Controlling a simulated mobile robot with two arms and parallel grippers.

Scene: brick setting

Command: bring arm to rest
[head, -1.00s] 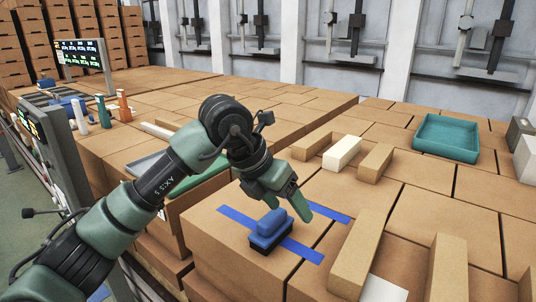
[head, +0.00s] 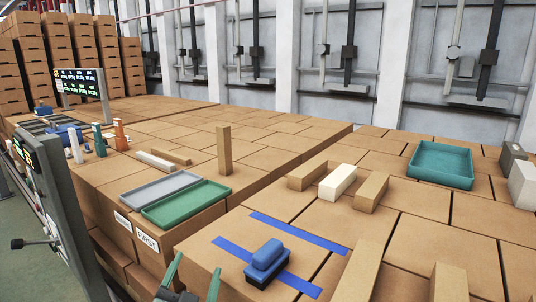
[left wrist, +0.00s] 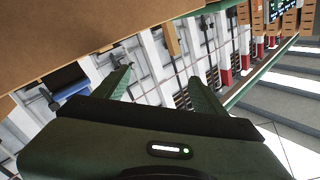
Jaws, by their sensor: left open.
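My left gripper (head: 193,277) is at the bottom edge of the head view, in front of the near boxes. Its two green fingers are apart with nothing between them. It also shows open and empty in the left wrist view (left wrist: 160,84). Most of my left arm is out of the head view. My right gripper is not in view.
A grey tray (head: 160,188) and a green tray (head: 186,203) lie left of the taped box. Wooden blocks, a white block (head: 338,182) and a teal tray (head: 441,165) are to the right. A screen stand (head: 62,205) rises at left.

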